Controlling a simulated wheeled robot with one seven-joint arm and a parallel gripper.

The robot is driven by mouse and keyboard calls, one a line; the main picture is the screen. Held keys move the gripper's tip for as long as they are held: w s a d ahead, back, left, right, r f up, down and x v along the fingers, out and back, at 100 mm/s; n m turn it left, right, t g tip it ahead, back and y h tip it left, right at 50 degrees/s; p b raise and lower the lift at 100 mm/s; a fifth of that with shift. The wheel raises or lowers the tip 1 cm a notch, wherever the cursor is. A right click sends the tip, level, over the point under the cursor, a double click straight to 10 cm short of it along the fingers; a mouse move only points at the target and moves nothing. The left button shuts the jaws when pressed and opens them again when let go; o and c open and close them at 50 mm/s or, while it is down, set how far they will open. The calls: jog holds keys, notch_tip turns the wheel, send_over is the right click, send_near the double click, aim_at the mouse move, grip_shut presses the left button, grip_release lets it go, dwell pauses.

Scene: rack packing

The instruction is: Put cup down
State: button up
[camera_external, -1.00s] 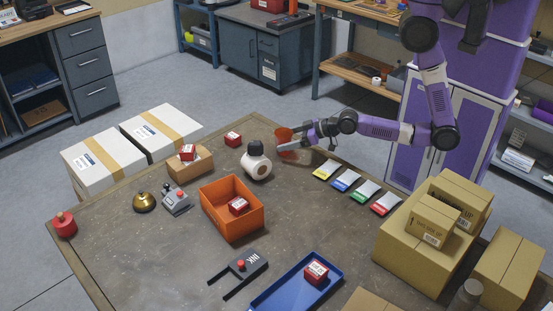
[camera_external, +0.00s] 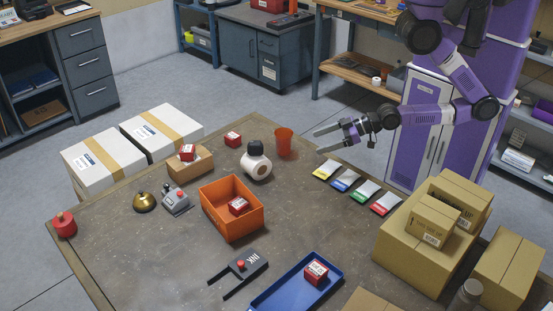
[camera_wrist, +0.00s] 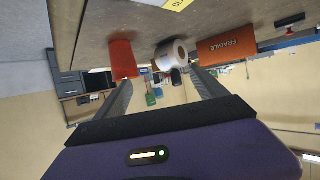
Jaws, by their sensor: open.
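An orange-red cup (camera_external: 284,143) stands upright on the brown table (camera_external: 150,262) near its far edge, right of a white and black round object (camera_external: 256,161). My gripper (camera_external: 326,141) is open and empty, to the right of the cup and apart from it, with its fingers pointing left toward it. In the wrist view, which looks upside down, the cup (camera_wrist: 123,59) appears at upper left beyond the open fingers (camera_wrist: 158,82), with nothing between them.
An orange bin (camera_external: 232,223) holding a red box stands mid-table. Colored packets (camera_external: 343,180) lie below my gripper, along the table edge. Cardboard boxes (camera_external: 420,240) are stacked at right. A blue tray (camera_external: 268,298) lies in front.

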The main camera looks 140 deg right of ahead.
jog(key=s+a+r+n+t+y, duration=0.1)
jog(key=a+r+n+t+y, duration=0.1)
jog(key=a, duration=0.7)
jog(key=s+a+r+n+t+y, duration=0.2)
jog(key=a+r+n+y, duration=0.3)
jog(key=a, duration=0.4)
jog(key=shift+a+n+t+y, duration=0.4)
jog(key=shift+n+t+y, duration=0.3)
jog(key=shift+y, duration=0.5)
